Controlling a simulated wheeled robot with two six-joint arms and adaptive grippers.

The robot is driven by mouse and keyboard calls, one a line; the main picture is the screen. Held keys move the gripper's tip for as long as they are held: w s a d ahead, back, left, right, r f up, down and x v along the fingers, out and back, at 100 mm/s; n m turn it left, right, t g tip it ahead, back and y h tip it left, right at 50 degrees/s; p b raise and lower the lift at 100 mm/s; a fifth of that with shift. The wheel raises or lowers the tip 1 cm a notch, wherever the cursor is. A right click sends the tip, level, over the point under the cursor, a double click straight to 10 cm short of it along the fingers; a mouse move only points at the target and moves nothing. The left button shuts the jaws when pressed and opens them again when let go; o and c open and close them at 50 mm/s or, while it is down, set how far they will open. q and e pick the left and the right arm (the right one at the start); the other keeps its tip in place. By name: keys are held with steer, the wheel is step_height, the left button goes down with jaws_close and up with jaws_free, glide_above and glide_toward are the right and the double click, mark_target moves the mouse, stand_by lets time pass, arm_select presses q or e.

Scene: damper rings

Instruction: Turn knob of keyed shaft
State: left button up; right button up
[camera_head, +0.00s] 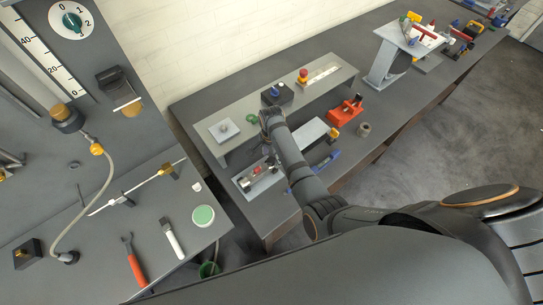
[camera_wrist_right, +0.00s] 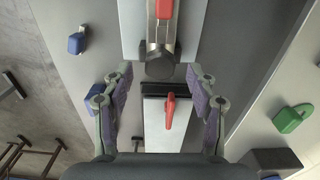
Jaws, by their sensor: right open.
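My right gripper (camera_wrist_right: 159,80) is open in the right wrist view, one finger on each side of a metal cylinder's dark round end (camera_wrist_right: 160,66). A red part (camera_wrist_right: 164,10) sits at the top of that cylinder. Below it, a red lever-like piece (camera_wrist_right: 170,110) stands over a light block (camera_wrist_right: 178,136). Nothing shows gripped; I cannot tell contact. In the head view, a fixture with a red part (camera_head: 254,171) lies on a light base beside my right gripper (camera_head: 269,150), which is small and partly hidden by its arm. I cannot tell for certain which part is the knob.
A raised grey shelf (camera_head: 236,140) runs behind the fixture, with a green knob (camera_head: 252,118) and a dark box (camera_head: 276,94). A red block (camera_head: 345,110) and a blue-handled tool (camera_head: 326,160) lie to the right. A separate bench (camera_head: 110,255) with tools stands at left.

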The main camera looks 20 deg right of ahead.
steer(key=shift+r, duration=3)
